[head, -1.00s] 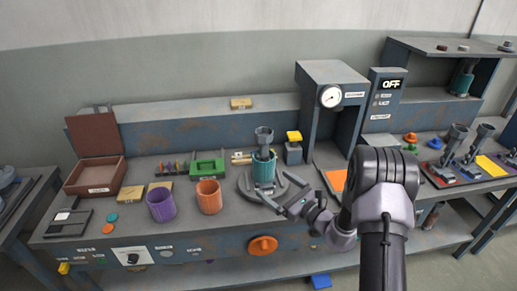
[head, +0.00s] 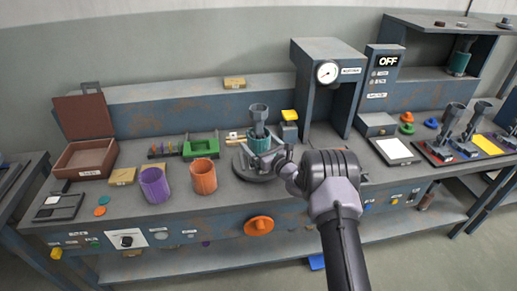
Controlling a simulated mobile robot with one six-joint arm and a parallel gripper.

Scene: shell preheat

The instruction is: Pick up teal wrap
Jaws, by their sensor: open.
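The teal wrap (head: 259,144) is a short sleeve around the lower part of a grey upright shell (head: 258,113), whose wider top sticks out above it. Both stand on a round dark grey turntable-like base (head: 243,168) at the middle of the bench. My gripper (head: 262,160) is open and low at the front right of the wrap, with its fingers close to the wrap's lower part. I cannot tell whether they touch it. My wrist hides part of the base.
A purple cup (head: 155,185) and an orange cup (head: 203,176) stand left of the base. A yellow-topped block (head: 289,122) and a gauge press (head: 325,85) stand behind and right. Another teal-wrapped shell (head: 460,60) sits on the right shelf.

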